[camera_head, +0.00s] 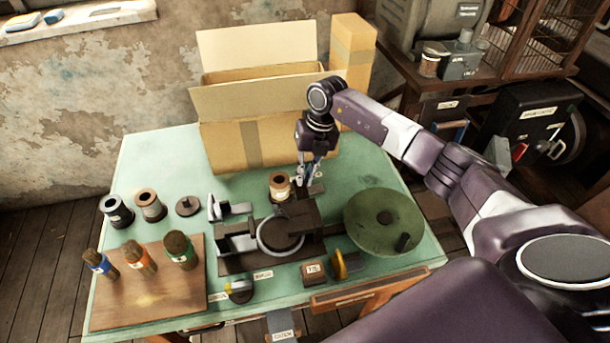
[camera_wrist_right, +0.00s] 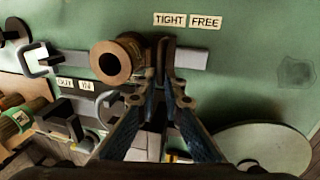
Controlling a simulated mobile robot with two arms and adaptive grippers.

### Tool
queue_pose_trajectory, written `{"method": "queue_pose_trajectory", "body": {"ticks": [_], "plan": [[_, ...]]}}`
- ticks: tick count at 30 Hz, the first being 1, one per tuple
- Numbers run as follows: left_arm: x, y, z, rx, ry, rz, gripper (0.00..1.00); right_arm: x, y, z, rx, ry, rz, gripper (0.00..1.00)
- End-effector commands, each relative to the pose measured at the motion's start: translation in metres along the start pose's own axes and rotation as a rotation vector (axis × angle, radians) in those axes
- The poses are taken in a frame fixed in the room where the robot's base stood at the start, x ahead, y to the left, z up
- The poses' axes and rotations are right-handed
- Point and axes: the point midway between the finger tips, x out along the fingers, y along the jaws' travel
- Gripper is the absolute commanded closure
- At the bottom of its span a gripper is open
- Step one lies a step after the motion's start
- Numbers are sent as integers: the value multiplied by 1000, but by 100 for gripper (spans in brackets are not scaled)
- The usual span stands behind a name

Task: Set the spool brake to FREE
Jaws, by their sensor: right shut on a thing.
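The spool brake (camera_wrist_right: 193,60) is a grey bar on the green table, seen in the right wrist view. Beside it are the TIGHT label (camera_wrist_right: 170,20) and, to its right, the FREE label (camera_wrist_right: 206,22). My right gripper (camera_wrist_right: 166,42) is shut on the brake's lever, which is mostly hidden between its fingers. The fingertips are in line with the TIGHT label. A brown spool (camera_wrist_right: 112,64) stands just left of the fingers; it also shows in the head view (camera_head: 280,187). In the head view my right gripper (camera_head: 308,180) reaches down beside this spool. My left gripper is not in view.
An open cardboard box (camera_head: 225,145) stands behind my right gripper.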

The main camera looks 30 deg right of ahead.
Motion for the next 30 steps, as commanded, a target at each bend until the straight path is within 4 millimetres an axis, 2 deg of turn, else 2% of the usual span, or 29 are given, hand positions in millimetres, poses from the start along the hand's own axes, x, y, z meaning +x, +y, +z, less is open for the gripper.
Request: {"method": "queue_pose_trajectory", "body": {"ticks": [9,11,18,28,29,30], "plan": [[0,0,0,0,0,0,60,0,-1,1,1,-3,0,100],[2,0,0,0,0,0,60,0,-7,1,3,-3,-2,100],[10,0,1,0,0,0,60,-7,-44,2,3,-4,-3,100],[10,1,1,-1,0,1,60,-10,-51,2,3,-4,-4,100],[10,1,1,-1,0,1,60,-10,-51,2,3,-4,-4,91],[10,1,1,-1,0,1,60,-10,-51,2,3,-4,-4,86]]}}
